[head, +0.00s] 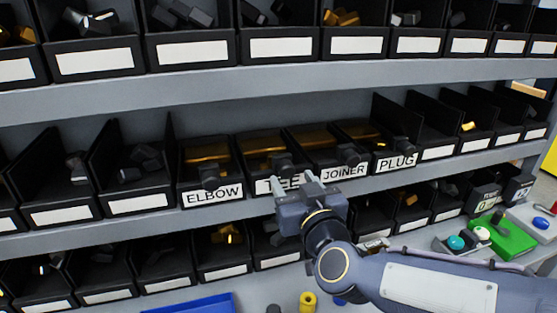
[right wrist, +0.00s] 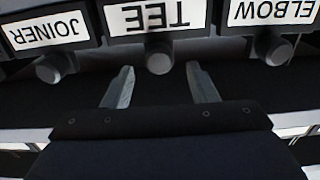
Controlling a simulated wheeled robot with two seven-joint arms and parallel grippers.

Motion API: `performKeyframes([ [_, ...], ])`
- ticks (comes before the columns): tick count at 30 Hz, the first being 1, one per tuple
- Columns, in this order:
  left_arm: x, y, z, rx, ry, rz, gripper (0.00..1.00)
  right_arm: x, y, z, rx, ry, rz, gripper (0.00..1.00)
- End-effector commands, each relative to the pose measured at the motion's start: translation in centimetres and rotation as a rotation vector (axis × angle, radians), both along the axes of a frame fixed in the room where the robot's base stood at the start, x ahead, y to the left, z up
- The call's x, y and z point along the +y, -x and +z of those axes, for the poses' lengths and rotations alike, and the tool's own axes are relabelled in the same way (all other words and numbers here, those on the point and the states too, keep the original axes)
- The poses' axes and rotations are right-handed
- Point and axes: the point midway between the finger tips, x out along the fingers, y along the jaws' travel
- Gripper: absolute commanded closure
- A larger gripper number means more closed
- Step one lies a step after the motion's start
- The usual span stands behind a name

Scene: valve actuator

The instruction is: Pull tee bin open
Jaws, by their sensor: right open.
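The tee bin (head: 268,160) is a black bin with a white TEE label and brass-coloured parts, on the middle shelf between the elbow bin (head: 208,168) and the joiner bin (head: 315,146). Its front looks in line with its neighbours. My right gripper (head: 292,182) is open in front of the tee bin and covers part of its label. In the right wrist view, which is upside down, the round tee knob (right wrist: 159,60) lies just beyond and between the two separated fingertips (right wrist: 160,75). The fingers do not appear to touch the knob. My left gripper is not in view.
The plug bin (head: 392,147) is right of the joiner bin. Other black bins with blank labels fill the shelves above (head: 200,52) and below (head: 222,272). A green tray (head: 512,238) and a blue tray (head: 195,305) lie on the lower surface.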

Motion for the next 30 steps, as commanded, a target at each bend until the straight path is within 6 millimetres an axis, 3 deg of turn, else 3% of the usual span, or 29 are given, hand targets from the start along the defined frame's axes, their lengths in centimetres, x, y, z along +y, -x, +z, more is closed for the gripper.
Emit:
performKeyframes([
  [15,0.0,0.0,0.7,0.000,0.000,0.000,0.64,2.1,-6.6,0.1,-0.003,0.001,-0.007,0.47],
  [26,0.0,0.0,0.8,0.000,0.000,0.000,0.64,2.4,-7.4,0.0,-0.004,0.001,-0.005,0.47],
  [30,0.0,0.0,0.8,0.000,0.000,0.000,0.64,2.4,-7.4,0.1,-0.004,0.001,-0.005,0.62],
])
